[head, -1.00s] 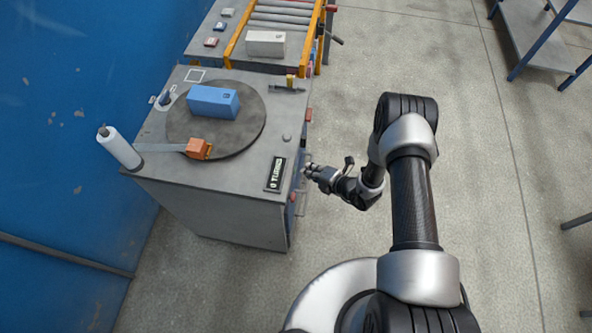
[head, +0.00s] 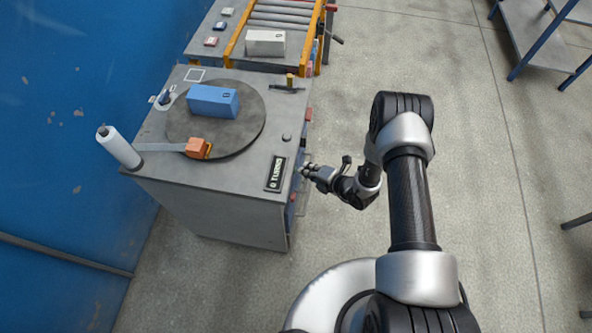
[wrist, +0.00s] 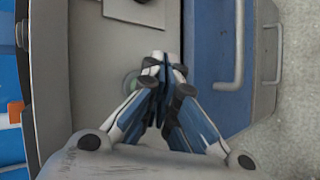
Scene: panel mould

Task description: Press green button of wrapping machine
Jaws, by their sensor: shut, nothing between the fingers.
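The wrapping machine (head: 215,213) is a grey cabinet with a round dark turntable (head: 245,140) on top and a dark display (head: 275,174) reading "0 TURNS". A blue box (head: 212,102) sits on the turntable. My gripper (head: 303,169) is at the machine's right side, fingers shut and empty, pointing at that side. In the wrist view the shut fingertips (wrist: 163,62) are in front of a pale grey panel. A round greenish rim (wrist: 130,78), apparently the green button, shows just left of the fingers and is partly hidden by them. I cannot tell whether they touch.
A white film roll (head: 119,147) stands at the machine's left edge, its film running to an orange block (head: 198,148). A blue panel with a grey handle (wrist: 236,45) is right of the fingers. A roller conveyor (head: 281,20) stands behind.

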